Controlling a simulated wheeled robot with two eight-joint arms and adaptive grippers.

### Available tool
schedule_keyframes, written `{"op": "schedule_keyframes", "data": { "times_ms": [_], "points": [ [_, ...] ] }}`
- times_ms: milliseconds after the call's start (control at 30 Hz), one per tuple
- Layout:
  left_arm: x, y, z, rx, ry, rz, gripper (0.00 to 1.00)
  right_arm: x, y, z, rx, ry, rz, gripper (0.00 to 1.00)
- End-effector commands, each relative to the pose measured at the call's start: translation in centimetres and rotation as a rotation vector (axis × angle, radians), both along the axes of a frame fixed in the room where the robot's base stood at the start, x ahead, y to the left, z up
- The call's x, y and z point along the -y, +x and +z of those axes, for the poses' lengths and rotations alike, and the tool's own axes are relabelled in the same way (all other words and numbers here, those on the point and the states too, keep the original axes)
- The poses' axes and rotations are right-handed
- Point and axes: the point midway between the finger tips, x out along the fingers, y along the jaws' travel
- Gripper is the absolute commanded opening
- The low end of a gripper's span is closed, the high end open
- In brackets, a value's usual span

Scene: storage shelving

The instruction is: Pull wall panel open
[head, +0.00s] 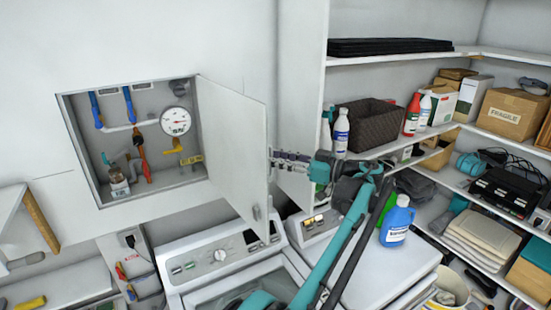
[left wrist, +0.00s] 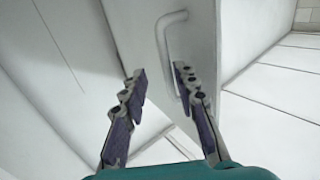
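The white wall panel (head: 232,140) stands swung well out from the wall, away from its recess. A small grey fitting (head: 257,212) shows near its lower free edge. In the left wrist view, the panel (left wrist: 150,30) carries a white bar handle (left wrist: 167,45). My left gripper (head: 280,157) is beside the panel's free edge in the head view. In the left wrist view its two fingers (left wrist: 160,70) are spread apart with nothing between them that I can see gripped. The right finger overlaps the handle in the picture; I cannot tell if they touch. My right gripper is not in view.
The open recess (head: 75,130) holds blue pipes, a round gauge (head: 175,121) and valves. A white washing machine (head: 215,255) stands below the panel. Shelves at the right hold boxes, a brown basket (head: 372,124) and bottles. A blue jug (head: 397,222) stands near my left arm.

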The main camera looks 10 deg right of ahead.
Motion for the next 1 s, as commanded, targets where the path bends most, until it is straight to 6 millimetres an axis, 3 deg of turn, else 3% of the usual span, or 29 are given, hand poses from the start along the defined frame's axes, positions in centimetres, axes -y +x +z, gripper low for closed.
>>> {"op": "schedule_keyframes", "data": {
  "times_ms": [333,767,900,1000],
  "points": [
    [4.9,-2.7,0.0,0.0,0.001,-0.002,0.3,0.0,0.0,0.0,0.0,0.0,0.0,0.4],
    [5.8,-3.4,0.0,0.0,0.001,0.0,0.3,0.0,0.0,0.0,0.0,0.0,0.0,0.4],
    [5.7,-3.3,-0.1,-0.005,0.001,0.0,0.0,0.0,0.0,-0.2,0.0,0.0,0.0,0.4],
    [5.1,-3.0,-0.6,-0.031,-0.003,-0.001,0.0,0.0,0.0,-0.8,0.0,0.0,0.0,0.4]
  ]
}}
